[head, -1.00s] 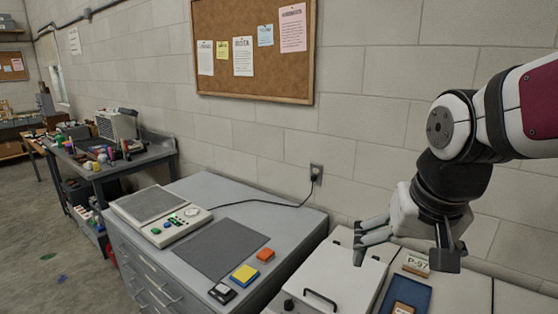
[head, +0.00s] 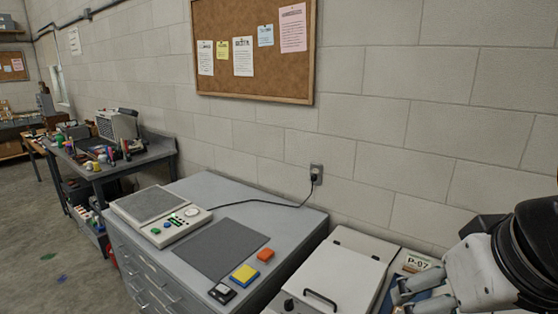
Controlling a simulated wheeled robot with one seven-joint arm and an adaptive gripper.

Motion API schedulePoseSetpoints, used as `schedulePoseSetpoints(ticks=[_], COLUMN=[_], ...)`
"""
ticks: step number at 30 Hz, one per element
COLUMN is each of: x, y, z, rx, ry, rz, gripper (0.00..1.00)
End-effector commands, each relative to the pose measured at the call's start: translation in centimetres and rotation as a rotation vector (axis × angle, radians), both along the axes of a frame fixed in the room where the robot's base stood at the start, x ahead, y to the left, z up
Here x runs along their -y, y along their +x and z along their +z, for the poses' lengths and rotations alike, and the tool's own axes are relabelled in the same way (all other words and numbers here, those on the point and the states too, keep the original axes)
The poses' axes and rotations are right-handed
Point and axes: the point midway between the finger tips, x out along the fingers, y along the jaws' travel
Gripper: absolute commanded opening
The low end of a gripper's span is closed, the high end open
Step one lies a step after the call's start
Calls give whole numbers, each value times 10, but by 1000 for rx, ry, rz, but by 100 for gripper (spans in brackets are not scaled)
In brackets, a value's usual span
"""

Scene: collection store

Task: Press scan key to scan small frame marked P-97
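A white card marked P-97 (head: 416,263) stands at the back of a pale surface at the lower right, behind a blue tray (head: 393,292). The tray is mostly hidden by my gripper (head: 397,298). My gripper is low over the tray, its fingers pointing left. Whether they are apart or closed on something is unclear. No small frame can be made out clearly. A pale console (head: 160,214) with a grey plate and several keys, including a green key (head: 155,231), sits on the grey cabinet at left, away from my gripper.
A white lidded box (head: 341,262) with a black handle stands left of the tray. On the grey cabinet (head: 280,213) lie a dark mat (head: 222,247), an orange block (head: 265,254), a yellow-and-blue block (head: 244,274) and a black item (head: 222,292). A cord runs to the wall socket.

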Motion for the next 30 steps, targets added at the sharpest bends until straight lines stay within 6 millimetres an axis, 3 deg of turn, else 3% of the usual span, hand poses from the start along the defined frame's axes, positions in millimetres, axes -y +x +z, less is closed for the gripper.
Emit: schedulePoseSetpoints(ticks=[1,6,8,30], x=[0,0,0,0], y=[0,0,0,0], z=[0,0,0,0], rx=[0,0,0,0], ry=[0,0,0,0], rz=[0,0,0,-1], gripper=[48,9,0,0])
